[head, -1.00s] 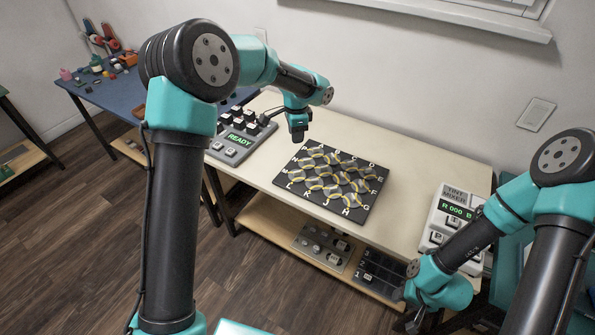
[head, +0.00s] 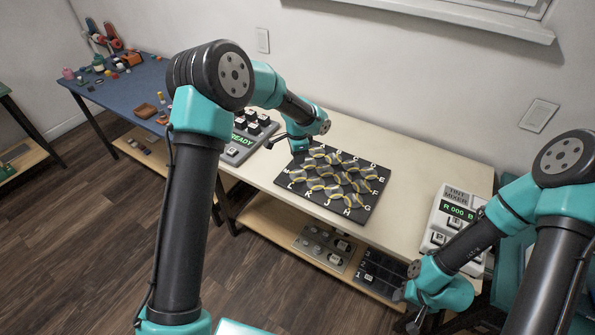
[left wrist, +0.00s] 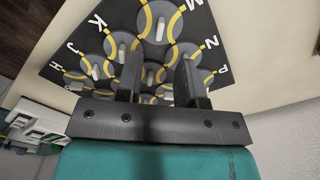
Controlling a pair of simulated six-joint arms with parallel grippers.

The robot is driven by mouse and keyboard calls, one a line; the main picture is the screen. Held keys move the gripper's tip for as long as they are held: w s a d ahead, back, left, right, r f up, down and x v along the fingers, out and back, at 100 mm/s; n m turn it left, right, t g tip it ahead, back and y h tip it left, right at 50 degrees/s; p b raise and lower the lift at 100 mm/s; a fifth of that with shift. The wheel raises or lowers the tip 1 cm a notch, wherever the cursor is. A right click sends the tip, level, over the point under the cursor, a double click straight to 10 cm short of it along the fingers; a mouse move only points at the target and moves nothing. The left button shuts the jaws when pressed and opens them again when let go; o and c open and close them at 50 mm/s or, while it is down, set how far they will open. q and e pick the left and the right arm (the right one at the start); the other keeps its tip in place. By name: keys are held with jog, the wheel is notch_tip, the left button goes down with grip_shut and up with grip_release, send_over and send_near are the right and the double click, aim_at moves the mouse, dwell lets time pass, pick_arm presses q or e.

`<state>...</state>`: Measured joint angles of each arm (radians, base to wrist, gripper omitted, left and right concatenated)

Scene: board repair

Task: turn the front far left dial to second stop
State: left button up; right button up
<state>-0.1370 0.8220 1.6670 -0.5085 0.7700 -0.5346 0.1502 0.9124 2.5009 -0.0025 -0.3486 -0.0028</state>
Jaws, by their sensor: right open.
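The black dial board (head: 365,212) lies on the cream bench, with white letters along its edges. Several grey dials (head: 318,184) on it carry yellow arcs; which one is the front far left dial I cannot tell for sure. My left gripper (head: 300,147) is at the board's back left edge in the head view and hides part of it. In the left wrist view its fingers (left wrist: 160,72) are apart over the board, with a dial (left wrist: 150,72) showing between them. Contact cannot be told. My right gripper (head: 413,322) is open, low at the bench's front right.
A grey keypad box (head: 240,143) reading READY stands left of the board. A tint mixer (head: 457,208) stands at the right. The lower shelf holds a grey knobbed panel (head: 324,246) and a black panel (head: 382,273). Bench right of the board is clear.

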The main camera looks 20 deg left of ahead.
aim_at(298, 174)
pick_arm(q)
notch_tip(298, 174, down, 8)
dwell(0.4)
jog(key=shift+c, duration=0.4)
grip_shut()
